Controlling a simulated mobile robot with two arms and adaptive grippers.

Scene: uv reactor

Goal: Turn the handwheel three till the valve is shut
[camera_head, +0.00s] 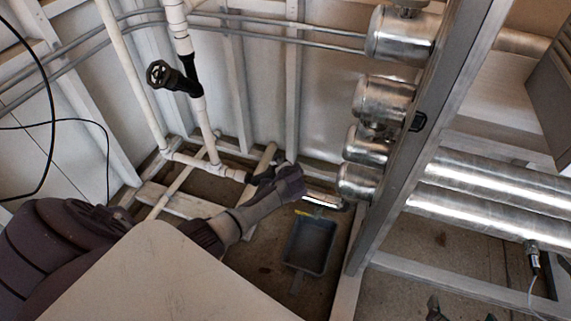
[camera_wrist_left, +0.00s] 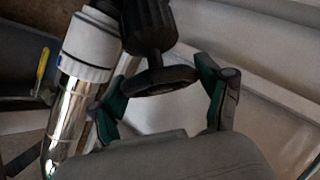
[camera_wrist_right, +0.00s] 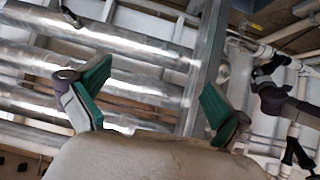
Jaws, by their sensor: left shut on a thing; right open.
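In the left wrist view a black handwheel (camera_wrist_left: 165,80) on a black valve body (camera_wrist_left: 148,25) sits between the two green-padded fingers of my left gripper (camera_wrist_left: 166,76), which is shut on its rim. In the head view my left gripper (camera_head: 287,184) is low by the pipework, and the handwheel there is mostly hidden by it. Another black handwheel (camera_head: 157,73) stands higher up on a white pipe, apart from my grippers. No number shows on either wheel. My right gripper (camera_wrist_right: 156,76) is open and empty in the right wrist view, away from the handwheels.
Shiny steel cylinders (camera_head: 384,100) and a grey metal post (camera_head: 412,150) stand to the right of my left gripper. A dark tray (camera_head: 309,244) lies on the floor below it. Long steel tubes (camera_head: 490,187) run at the right. White pipes (camera_head: 130,75) rise at the left.

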